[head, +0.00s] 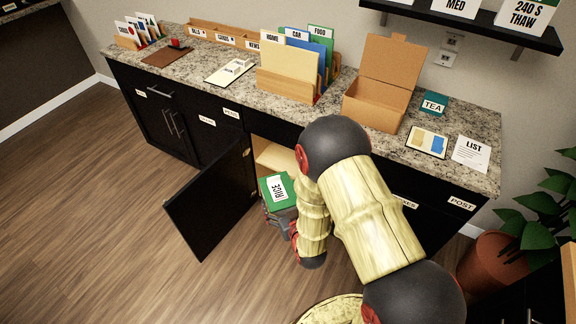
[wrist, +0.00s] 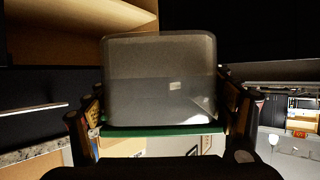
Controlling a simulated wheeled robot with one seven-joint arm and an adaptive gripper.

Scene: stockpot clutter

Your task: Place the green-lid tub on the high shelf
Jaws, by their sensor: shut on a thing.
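The green-lid tub (head: 278,188) has a green lid with a white RICE label. It is just in front of the open lower cabinet, above the floor. In the wrist view its grey translucent body (wrist: 160,80) fills the middle, and the green lid edge (wrist: 165,131) is toward the bottom of the picture. My gripper (wrist: 160,112) is shut on the tub, a finger on each side. In the head view the arm partly hides the gripper (head: 278,215). A black high wall shelf (head: 470,30) is at the upper right and holds white boxes labelled MED and 240 S THAW.
The black cabinet door (head: 212,200) stands open left of the tub. A pale wooden board (head: 277,157) shows inside the cabinet. The granite counter (head: 330,112) holds folders, an open cardboard box (head: 380,90) and a TEA box (head: 433,104). A potted plant (head: 505,255) stands at the right.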

